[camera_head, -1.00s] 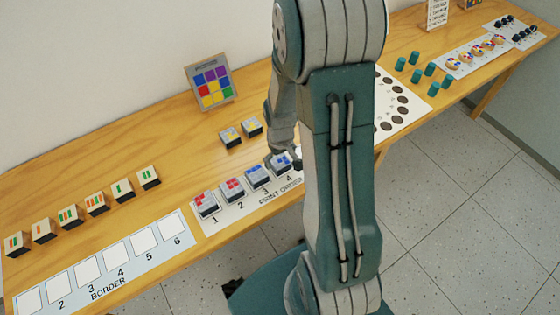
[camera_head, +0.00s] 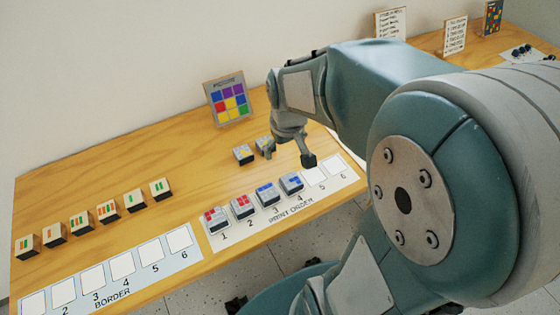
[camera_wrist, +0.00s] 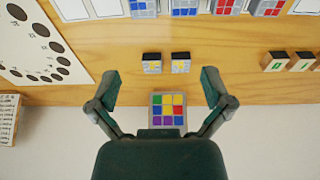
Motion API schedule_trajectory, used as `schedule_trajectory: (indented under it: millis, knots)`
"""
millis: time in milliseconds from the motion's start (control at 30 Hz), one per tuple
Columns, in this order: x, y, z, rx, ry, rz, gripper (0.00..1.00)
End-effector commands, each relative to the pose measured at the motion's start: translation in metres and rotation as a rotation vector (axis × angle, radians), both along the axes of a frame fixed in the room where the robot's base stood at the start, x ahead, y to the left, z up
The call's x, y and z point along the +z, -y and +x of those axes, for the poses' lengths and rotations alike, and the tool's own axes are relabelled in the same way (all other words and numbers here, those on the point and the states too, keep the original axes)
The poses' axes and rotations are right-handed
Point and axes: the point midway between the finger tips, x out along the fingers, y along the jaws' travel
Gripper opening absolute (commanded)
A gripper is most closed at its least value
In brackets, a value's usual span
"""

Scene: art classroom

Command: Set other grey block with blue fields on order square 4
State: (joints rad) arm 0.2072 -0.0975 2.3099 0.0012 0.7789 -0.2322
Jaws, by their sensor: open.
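The grey block with blue fields (camera_head: 291,182) sits on square 4 of the print order strip (camera_head: 339,177). The first grey block with blue fields (camera_head: 267,194) sits on square 3. Both also show at the top edge of the wrist view, the square 4 block (camera_wrist: 143,8) left of the square 3 block (camera_wrist: 184,6). My gripper (camera_head: 289,157) is open and empty, raised behind the strip and apart from the blocks. In the wrist view, nothing is between the fingers of my gripper (camera_wrist: 161,88).
Grey blocks with red fields stand on square 1 (camera_head: 215,220) and square 2 (camera_head: 242,206). Two grey blocks with yellow fields (camera_head: 243,154) stand behind the strip, close to my gripper. Squares 5 and 6 are empty. A colour chart (camera_head: 229,103) leans at the wall.

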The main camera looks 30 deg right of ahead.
Motion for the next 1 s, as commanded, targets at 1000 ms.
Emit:
schedule_trajectory:
  millis: [1000]
  knots:
    - [0.105,-0.07,-0.103,-0.016,0.345,0.037,1.0]
